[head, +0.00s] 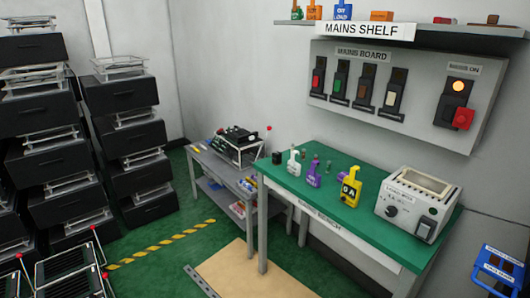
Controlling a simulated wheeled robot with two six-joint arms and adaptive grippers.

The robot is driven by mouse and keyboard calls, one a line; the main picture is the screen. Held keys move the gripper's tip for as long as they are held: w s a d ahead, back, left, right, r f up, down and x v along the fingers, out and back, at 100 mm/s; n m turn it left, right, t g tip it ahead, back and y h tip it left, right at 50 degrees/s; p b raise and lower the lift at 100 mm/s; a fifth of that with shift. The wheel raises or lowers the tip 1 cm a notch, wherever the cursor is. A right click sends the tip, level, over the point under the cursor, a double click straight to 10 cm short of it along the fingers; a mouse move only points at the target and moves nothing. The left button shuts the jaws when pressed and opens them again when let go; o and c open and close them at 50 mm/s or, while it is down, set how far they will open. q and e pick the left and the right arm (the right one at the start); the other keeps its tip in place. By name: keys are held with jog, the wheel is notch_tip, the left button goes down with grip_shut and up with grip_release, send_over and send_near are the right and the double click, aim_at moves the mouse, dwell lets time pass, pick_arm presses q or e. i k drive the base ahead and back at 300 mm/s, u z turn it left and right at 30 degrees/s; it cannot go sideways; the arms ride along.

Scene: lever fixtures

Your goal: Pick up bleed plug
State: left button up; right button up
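I cannot pick out a bleed plug for certain. The green-topped bench (370,208) carries several small items: a black block (277,157), a white bottle-like item (293,162), a purple one (313,175) and a yellow tag-like item marked "QA" (350,188). Small greyish pieces stand behind the purple item, too small to identify. A grey two-level table (208,160) left of the bench holds a black device in a white frame (238,145) and small coloured parts. Neither of my grippers is in view.
A white boxy machine (418,203) stands at the bench's right end. The mains board (400,90) with levers hangs above, under a shelf (365,31). Stacked black units (130,130) fill the left. A tan board (245,272) lies on the green floor; floor near the yellow-black stripe (160,245) is open.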

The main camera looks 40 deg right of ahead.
aim_at(277, 157)
jog(key=z, duration=0.2)
jog(key=i, duration=1.1)
jog(key=z, duration=1.05)
jog(key=i, duration=0.8)
jog(key=z, duration=0.95)
